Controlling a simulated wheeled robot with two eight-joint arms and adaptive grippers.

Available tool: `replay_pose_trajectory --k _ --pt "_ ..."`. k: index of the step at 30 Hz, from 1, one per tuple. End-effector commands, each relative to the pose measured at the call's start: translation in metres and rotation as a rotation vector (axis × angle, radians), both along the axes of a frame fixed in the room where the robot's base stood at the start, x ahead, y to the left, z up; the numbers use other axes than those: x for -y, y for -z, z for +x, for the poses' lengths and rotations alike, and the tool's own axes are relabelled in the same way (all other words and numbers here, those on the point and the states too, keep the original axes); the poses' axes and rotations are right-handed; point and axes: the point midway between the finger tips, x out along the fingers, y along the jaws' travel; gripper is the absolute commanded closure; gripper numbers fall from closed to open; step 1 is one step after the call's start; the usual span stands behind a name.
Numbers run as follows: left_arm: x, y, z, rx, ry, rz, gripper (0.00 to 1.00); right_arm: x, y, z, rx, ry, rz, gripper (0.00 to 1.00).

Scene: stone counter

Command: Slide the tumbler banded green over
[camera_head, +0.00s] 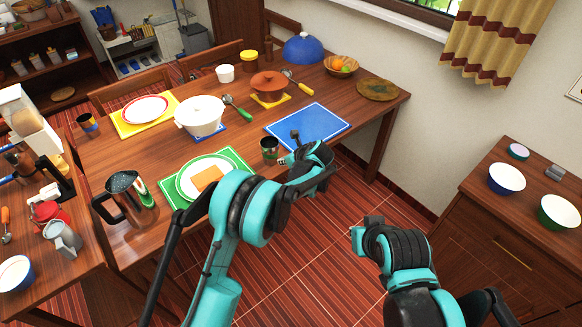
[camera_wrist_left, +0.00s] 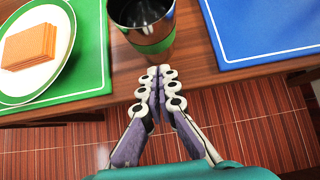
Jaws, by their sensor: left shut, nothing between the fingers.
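The tumbler banded green (camera_head: 269,155) is dark metal and stands upright near the table's front edge, between the green mat and the blue mat. It also shows at the top of the left wrist view (camera_wrist_left: 152,42), its green band facing me. My left gripper (camera_head: 285,160) is just on the near side of it. In the left wrist view its fingers (camera_wrist_left: 160,71) are shut together and empty, their tips at or very close to the tumbler's lower side; I cannot tell whether they touch. My right arm shows at the lower right, but its fingers do not.
A green mat (camera_head: 241,161) with a plate is left of the tumbler. A blue mat (camera_head: 308,127) lies right of it, with bare wood between. A metal jug (camera_head: 130,194) stands at the left. Another tumbler (camera_head: 88,125) is farther left. A white pot (camera_head: 199,117) stands behind.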

Motion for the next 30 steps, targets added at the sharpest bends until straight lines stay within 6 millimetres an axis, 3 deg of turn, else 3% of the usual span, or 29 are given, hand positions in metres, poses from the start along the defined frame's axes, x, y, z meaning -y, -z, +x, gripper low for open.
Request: replay_pose_trajectory --k 6,20,30 --pt "-0.011 0.0 0.015 0.0 0.0 0.0 1.0 0.0 0.008 0.0 0.0 0.0 0.0 1.0" --pt "-0.015 -0.001 0.022 0.0 -0.001 -0.001 1.0 0.0 0.007 0.0 0.0 0.0 0.0 1.0" --pt "-0.065 -0.001 0.09 0.0 -0.003 0.0 1.0 0.0 0.0 0.0 0.0 0.0 0.0 1.0"
